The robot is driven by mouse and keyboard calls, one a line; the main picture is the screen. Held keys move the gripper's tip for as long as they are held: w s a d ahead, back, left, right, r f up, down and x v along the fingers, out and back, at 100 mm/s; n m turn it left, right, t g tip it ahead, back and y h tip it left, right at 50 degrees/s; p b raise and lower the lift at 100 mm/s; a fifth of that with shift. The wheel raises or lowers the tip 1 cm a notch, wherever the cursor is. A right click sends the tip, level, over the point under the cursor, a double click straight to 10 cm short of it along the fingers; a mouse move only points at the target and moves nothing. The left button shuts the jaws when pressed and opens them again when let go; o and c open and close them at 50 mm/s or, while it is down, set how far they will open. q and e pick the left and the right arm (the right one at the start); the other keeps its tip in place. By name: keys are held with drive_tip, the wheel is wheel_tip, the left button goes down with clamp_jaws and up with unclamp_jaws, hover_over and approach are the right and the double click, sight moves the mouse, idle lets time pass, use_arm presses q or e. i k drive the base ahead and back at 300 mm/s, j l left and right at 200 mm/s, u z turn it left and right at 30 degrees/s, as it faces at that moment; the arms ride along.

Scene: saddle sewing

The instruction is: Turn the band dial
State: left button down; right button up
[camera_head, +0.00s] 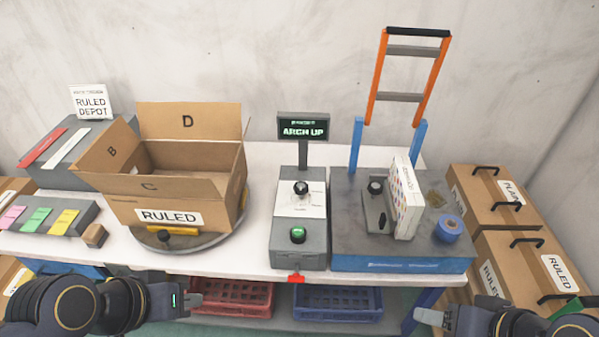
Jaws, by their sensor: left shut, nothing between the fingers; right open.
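A grey control box (287,262) stands mid-table with a white panel (290,209) on its sloped top. A black dial (301,188) sits on that panel, and a round green button (298,235) sits below it. Another black knob (375,187) is on a small grey fixture on the blue-edged bench at right. I cannot tell by label which one is the band dial. My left gripper (194,299) is shut and empty, low in front of the table. My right gripper (424,317) is open and empty at the lower right. Both are apart from the dials.
A display reading ARCH UP (303,129) rises behind the control box. An open RULED carton (200,213) stands on a turntable (222,243) at left. A white box (405,211) and blue tape roll (448,229) are on the right bench. Red (232,299) and blue (337,303) crates sit below.

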sight(301, 188)
drive_tip(key=i+u, duration=0.15)
drive_tip(key=u, duration=0.2)
drive_tip(key=i+j+u, duration=0.1)
drive_tip(key=u, duration=0.3)
drive_tip(key=i+u, duration=0.2)
drive_tip(key=u, duration=0.15)
